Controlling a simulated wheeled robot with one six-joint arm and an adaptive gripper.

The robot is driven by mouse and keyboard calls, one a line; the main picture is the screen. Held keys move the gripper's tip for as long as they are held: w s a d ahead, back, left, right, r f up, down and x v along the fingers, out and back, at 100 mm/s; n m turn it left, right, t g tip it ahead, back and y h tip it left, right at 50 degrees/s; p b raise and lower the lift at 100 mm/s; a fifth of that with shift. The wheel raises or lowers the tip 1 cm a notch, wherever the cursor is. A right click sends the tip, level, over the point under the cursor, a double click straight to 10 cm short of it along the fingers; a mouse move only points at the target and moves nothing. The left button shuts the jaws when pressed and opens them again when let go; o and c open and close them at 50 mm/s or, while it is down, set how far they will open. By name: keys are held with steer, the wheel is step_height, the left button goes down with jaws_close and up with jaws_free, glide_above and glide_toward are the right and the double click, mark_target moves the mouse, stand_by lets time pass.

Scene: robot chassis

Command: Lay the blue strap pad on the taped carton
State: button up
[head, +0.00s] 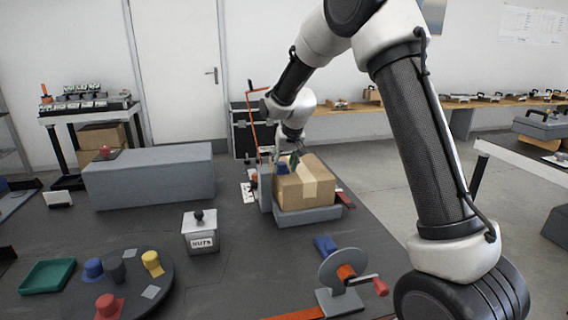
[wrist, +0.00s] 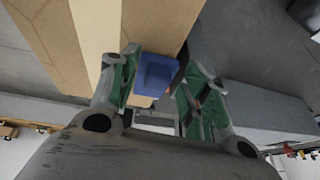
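The taped carton (head: 306,186) is a brown box with a pale tape strip, sitting on a grey base. It fills the upper left of the wrist view (wrist: 60,40). A small blue piece, which looks like the blue strap pad (head: 281,169), is at the carton's upper left edge; it shows in the wrist view (wrist: 156,76) between my fingertips. My gripper (head: 294,160) is just above that edge. Its green-padded fingers (wrist: 163,75) are spread, with a gap between the pad and the right finger. Whether the pad rests on the carton cannot be told.
A grey upright plate (head: 265,188) stands left of the carton. A long grey block (head: 150,177), a nuts box (head: 201,232), a round holder with coloured pieces (head: 128,291), a green tray (head: 47,277) and a crank reel (head: 340,276) share the dark table.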

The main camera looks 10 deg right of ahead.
steer(key=shift+r, duration=0.1)
steer(key=shift+r, duration=0.3)
steer(key=v, duration=1.2)
steer(key=s+d+r, duration=0.4)
steer(key=s+d, duration=0.1)
steer(key=s, duration=0.4)
steer(key=s+d, duration=0.3)
steer(key=s, duration=0.6)
steer(key=s+d+f, duration=0.1)
steer(key=s+d, duration=0.2)
steer(key=s, duration=0.7)
steer(key=s+d+f, duration=0.1)
steer(key=s+d, duration=0.2)
steer(key=s, duration=0.7)
steer(key=shift+s+h, duration=0.2)
steer(key=shift+h, duration=0.2)
